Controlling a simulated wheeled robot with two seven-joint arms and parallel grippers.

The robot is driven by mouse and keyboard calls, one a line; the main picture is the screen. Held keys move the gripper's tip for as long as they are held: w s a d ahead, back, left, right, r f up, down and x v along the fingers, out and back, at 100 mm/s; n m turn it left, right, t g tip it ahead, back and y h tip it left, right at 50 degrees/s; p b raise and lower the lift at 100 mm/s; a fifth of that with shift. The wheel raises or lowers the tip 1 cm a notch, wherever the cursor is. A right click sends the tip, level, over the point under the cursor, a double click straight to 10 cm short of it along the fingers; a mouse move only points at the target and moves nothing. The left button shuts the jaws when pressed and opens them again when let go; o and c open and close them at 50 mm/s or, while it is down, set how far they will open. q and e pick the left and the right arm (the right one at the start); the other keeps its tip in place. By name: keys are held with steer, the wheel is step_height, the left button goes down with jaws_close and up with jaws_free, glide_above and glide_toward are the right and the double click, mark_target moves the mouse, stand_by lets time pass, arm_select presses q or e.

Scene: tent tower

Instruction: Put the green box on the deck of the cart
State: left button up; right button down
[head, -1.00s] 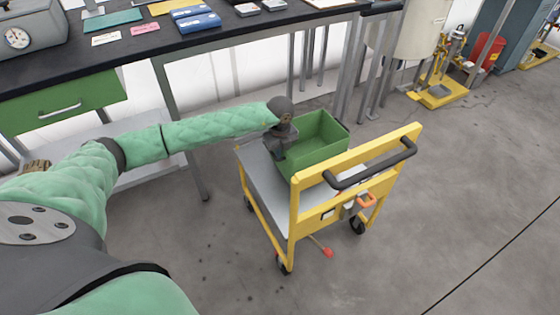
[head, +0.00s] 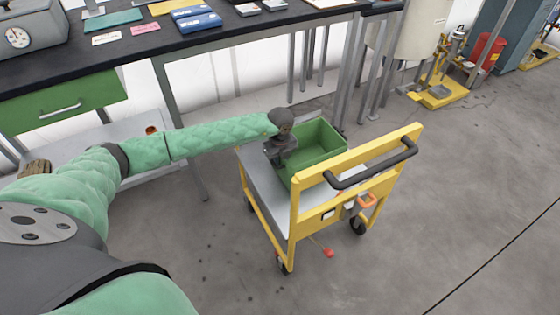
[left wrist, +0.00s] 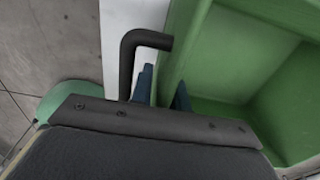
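The green box (head: 325,141) is an open-topped bin over the grey deck (head: 262,180) of the yellow-framed cart (head: 350,170). It looks about level. I cannot tell whether its underside touches the deck. My left gripper (head: 280,156) is at the box's left wall, pointing down. In the left wrist view the box (left wrist: 235,55) fills the right side. The blue fingers of my left gripper (left wrist: 165,92) lie on either side of its wall and appear closed on it. The fingertips are partly hidden. My right gripper is not in view.
The cart's yellow end frame with a black handle (head: 375,163) stands up on the near right side. A dark-topped workbench (head: 120,52) with a green drawer (head: 60,104) runs behind. Open concrete floor (head: 460,190) lies to the right.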

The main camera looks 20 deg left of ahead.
arm_select(q)
steer(key=shift+o, duration=0.7)
steer(key=shift+r, duration=0.15)
step_height(320, 180, up, 12)
steer(key=shift+p, duration=0.3)
